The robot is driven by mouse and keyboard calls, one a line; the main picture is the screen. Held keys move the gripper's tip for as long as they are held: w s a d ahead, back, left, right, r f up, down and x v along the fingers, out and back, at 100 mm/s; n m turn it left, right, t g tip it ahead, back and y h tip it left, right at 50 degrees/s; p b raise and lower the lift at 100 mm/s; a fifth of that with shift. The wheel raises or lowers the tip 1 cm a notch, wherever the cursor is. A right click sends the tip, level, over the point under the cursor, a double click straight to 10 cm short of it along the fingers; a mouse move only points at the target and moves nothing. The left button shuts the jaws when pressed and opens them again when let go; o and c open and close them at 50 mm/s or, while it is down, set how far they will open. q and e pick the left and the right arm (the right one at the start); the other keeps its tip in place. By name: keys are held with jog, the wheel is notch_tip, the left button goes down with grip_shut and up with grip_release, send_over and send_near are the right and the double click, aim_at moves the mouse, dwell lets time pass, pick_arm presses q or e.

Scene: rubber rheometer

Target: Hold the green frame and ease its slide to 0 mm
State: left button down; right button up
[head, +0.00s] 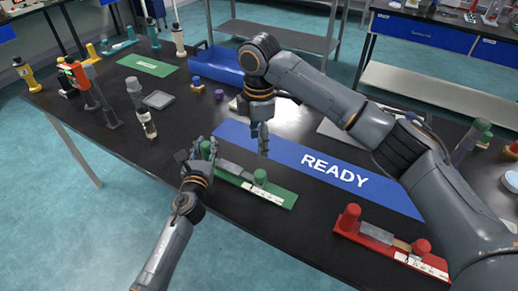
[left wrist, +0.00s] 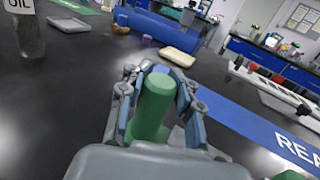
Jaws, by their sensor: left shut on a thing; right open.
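The green frame (head: 274,194) lies on the black bench in the head view, with a grey bar along it, a white scale on its front edge and a green knob (head: 260,177) at its right end. My left gripper (head: 203,151) is shut on the green post (left wrist: 154,106) at the frame's left end; in the left wrist view the fingers sit on both sides of this upright post. My right gripper (head: 264,146) is open and empty, pointing down above the blue READY mat behind the frame. The scale reading is too small to tell.
A red frame (head: 390,245) of similar shape lies at the front right. The blue READY mat (head: 312,163) runs behind the green frame. A bottle (head: 142,108) and grey tray (head: 158,100) stand at left. A blue bin (head: 214,66) is at the back.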

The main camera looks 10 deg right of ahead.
dwell(0.4)
pick_arm(q)
jog(key=c, duration=0.8)
grip_release()
jog(key=shift+c, duration=0.2)
jog(key=shift+s, duration=0.1)
